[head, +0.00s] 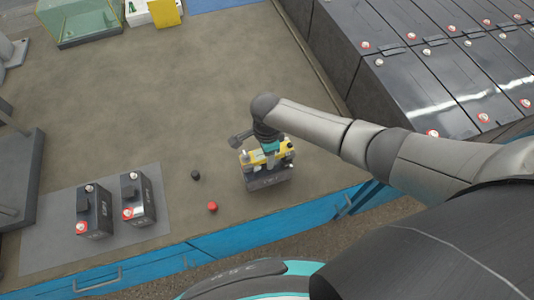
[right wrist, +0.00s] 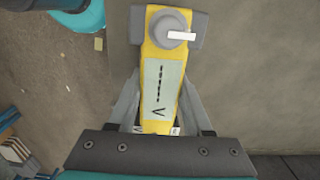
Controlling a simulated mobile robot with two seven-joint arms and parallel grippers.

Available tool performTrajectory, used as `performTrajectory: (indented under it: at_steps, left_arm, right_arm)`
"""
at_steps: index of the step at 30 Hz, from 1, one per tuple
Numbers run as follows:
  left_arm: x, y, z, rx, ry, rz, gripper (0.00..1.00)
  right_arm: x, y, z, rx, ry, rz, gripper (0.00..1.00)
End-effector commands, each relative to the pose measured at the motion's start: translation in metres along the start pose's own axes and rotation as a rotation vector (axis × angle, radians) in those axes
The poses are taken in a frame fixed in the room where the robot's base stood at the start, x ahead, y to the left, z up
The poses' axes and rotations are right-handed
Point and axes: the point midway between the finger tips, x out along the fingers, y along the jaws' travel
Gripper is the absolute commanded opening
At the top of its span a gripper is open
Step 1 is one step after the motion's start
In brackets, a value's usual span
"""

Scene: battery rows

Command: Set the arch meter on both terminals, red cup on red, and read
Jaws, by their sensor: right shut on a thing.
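The yellow arch meter (head: 258,158) is at the top of a dark battery (head: 268,181) near the table's front edge. My right gripper (head: 268,150) is shut on the meter from above. In the right wrist view the meter (right wrist: 151,50) lies between the two fingers (right wrist: 158,100). Its screen (right wrist: 162,88) shows a row of dashes and a V. A grey knob (right wrist: 173,27) with a white pointer is at its far end. I cannot tell whether the cups touch the terminals, or which cup is red. My left gripper is not in view.
A red cap (head: 212,207) and a black cap (head: 196,175) lie left of the battery. Two batteries (head: 95,213) (head: 139,198) stand on a grey mat (head: 55,252). A large battery bank (head: 330,45) stands at the right. The middle of the table (head: 150,95) is clear.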

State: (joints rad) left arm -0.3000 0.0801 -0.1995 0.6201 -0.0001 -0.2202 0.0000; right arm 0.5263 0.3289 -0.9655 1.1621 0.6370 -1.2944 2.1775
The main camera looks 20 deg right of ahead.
Motion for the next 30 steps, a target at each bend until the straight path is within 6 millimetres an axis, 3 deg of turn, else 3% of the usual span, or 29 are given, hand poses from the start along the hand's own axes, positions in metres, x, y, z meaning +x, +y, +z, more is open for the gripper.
performTrajectory:
  at_steps: [30]
  left_arm:
    - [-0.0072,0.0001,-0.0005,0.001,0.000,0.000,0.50]
  right_arm:
    - [-0.0010,-0.0011,-0.0001,0.000,-0.001,-0.002,0.00]
